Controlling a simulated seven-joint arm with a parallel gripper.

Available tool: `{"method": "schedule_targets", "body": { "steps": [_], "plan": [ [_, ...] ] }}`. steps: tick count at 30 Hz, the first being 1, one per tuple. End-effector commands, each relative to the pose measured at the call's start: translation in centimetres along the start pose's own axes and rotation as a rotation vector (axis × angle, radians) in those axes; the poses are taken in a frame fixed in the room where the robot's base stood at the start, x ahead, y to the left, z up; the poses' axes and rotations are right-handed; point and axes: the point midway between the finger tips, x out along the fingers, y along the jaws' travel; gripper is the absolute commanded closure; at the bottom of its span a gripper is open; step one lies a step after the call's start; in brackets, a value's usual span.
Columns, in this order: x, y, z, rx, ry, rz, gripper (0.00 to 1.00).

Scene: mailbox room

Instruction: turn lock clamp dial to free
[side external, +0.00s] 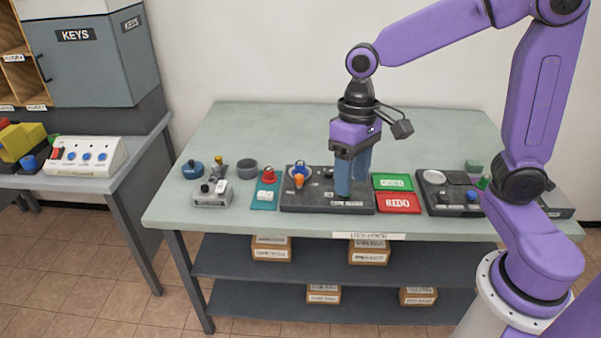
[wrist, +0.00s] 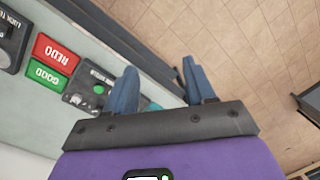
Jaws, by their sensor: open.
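My gripper (side external: 352,182) is open, pointing down over the right part of a dark fixture plate (side external: 325,207) at the middle of the table. Its two blue fingers also show in the wrist view (wrist: 158,72), apart with nothing between them. In the wrist view the plate (wrist: 78,98) carries a small round part with a green top (wrist: 99,88), left of the fingers. In the side view the fingers hide that part of the plate. A white-and-blue round part (side external: 299,171) and an orange-topped part (side external: 299,182) stand on the plate's left. I cannot tell which part is the clamp dial.
A green GOOD pad (side external: 393,182) and red REDO pad (side external: 398,203) lie right of the plate. Another dark fixture (side external: 453,208) stands beyond them. A teal mat (side external: 263,203) and a grey cup (side external: 247,168) are to the left. The table's back (side external: 250,125) is clear.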

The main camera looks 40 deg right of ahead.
Motion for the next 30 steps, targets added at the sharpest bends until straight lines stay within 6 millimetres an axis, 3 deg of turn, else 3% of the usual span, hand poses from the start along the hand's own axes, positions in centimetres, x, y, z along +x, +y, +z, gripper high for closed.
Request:
{"method": "schedule_targets", "body": {
  "steps": [1,8,14,18,24,30],
  "plan": [
    [-0.1,0.3,-2.0,0.093,-0.006,-0.012,0.46],
    [-0.5,3.0,-10.1,0.510,-0.034,-0.075,0.46],
    [-0.4,7.3,-16.3,0.867,-0.063,-0.137,0.46],
    [-0.1,11.3,-20.0,1.112,-0.085,-0.186,0.46],
    [0.7,17.7,-23.6,1.435,-0.123,-0.259,0.46],
    [1.3,22.0,-25.0,1.634,-0.148,-0.311,0.46]
  ]
}}
